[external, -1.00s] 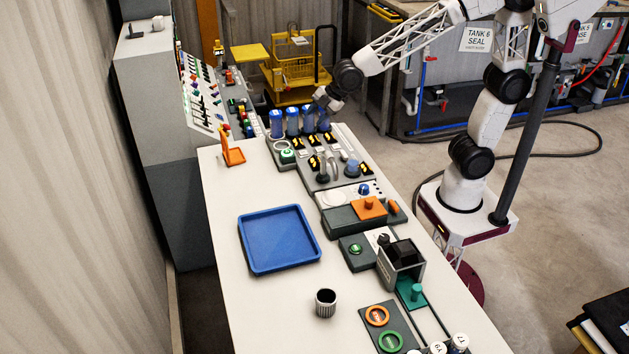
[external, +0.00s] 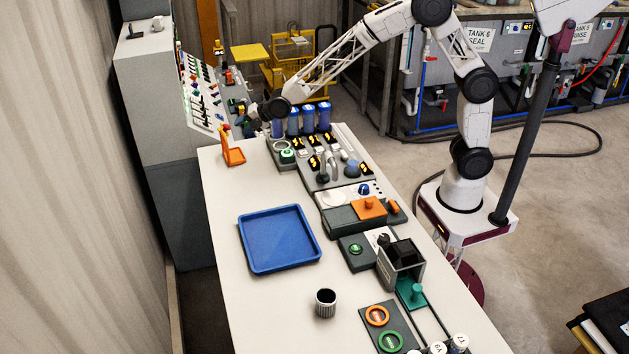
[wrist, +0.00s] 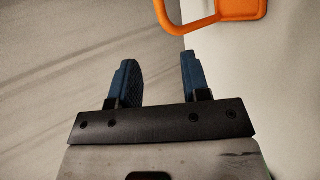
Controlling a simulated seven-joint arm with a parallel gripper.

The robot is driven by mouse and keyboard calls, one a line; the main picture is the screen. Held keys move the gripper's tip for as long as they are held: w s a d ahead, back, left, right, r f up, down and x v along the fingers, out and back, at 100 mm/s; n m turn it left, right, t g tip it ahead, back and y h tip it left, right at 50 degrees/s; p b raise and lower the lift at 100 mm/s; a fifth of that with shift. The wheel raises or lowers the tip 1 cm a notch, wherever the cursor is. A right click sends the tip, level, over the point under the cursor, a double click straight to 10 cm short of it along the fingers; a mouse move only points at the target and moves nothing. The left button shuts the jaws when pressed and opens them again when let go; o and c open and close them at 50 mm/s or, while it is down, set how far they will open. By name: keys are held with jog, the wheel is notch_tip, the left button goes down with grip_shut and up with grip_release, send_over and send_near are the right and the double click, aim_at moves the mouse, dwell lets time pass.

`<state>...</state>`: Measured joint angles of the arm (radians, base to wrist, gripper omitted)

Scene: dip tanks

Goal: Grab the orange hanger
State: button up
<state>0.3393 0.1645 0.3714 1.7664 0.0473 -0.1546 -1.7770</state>
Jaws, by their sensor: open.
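The orange hanger (external: 232,154) stands near the far left corner of the white table, with its upright part rising at the left of a flat orange part. In the wrist view, part of the orange hanger (wrist: 241,9) shows at the top edge, with a rounded open loop at its left; the rest is cut off. My gripper (wrist: 159,66) is open, with two dark blue fingers and nothing between them. The fingers are apart from the hanger, which lies beyond the tips. In the external view my gripper is small and dark, above and right of the hanger.
A panel of coloured switches (external: 201,105) stands behind the table's far left. Several blue cylinders (external: 308,120) stand right of the hanger. A blue tray (external: 279,240) and a dark cup (external: 326,303) sit nearer. The table between hanger and tray is clear.

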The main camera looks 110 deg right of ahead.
aim_at(224, 136)
jog(key=shift+w+d+f+n, duration=0.2)
jog(key=shift+w+d+f, duration=0.25)
jog(key=shift+d, duration=0.15)
jog(key=shift+w+d+f+n, duration=0.2)
jog(key=shift+w+d+f, duration=0.15)
jog(key=shift+d, duration=0.2)
jog(key=shift+w, duration=0.1)
jog(key=shift+x, duration=1.25)
jog(key=shift+w+d+f, duration=0.1)
jog(key=shift+x, duration=2.45)
jog(key=shift+d, duration=0.1)
jog(key=shift+c, duration=0.2)
grip_shut()
